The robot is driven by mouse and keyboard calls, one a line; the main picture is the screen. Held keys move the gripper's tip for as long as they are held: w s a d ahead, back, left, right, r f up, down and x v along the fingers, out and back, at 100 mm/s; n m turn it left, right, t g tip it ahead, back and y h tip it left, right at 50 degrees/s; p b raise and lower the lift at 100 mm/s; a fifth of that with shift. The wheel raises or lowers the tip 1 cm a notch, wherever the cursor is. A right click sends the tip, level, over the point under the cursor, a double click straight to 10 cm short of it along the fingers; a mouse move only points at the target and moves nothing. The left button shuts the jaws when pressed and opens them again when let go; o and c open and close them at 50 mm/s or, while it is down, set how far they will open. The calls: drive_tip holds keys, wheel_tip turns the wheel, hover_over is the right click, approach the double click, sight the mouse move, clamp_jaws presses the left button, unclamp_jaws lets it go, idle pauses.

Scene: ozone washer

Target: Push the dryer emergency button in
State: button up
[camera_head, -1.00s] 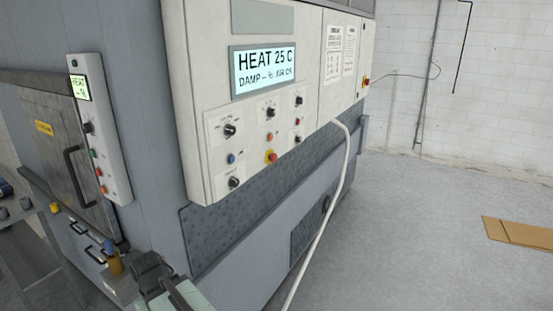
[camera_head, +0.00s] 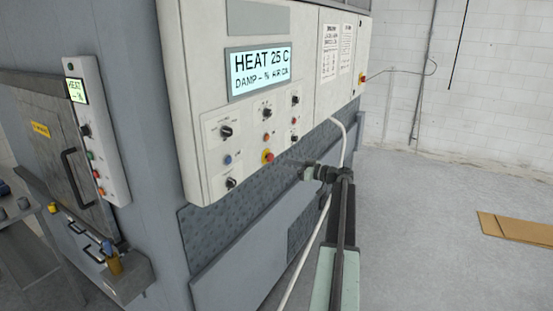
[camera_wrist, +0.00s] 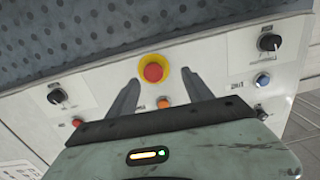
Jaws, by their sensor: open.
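The dryer emergency button (camera_head: 267,157) is a red mushroom button on a yellow collar, low on the white control panel under the HEAT display. In the wrist view the button (camera_wrist: 152,72) is ahead of the fingers, between their tips. My gripper (camera_head: 308,172) is in front of the panel, right of and slightly below the button in the head view. In the wrist view my gripper (camera_wrist: 160,80) is open, with two dark fingers apart and nothing between them. I see no contact with the button, though the exact gap is hard to tell.
An orange button (camera_wrist: 164,102), black knobs (camera_wrist: 270,42) and a blue button (camera_wrist: 262,80) sit around it. A white hose (camera_head: 342,150) hangs from the panel behind my arm. Another control box (camera_head: 98,130) is at left. Floor at right is open, with flat cardboard (camera_head: 515,232).

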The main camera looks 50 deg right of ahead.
sight(272, 158)
drive_tip(key=w, duration=0.6)
drive_tip(key=shift+w+r, duration=0.35)
clamp_jaws()
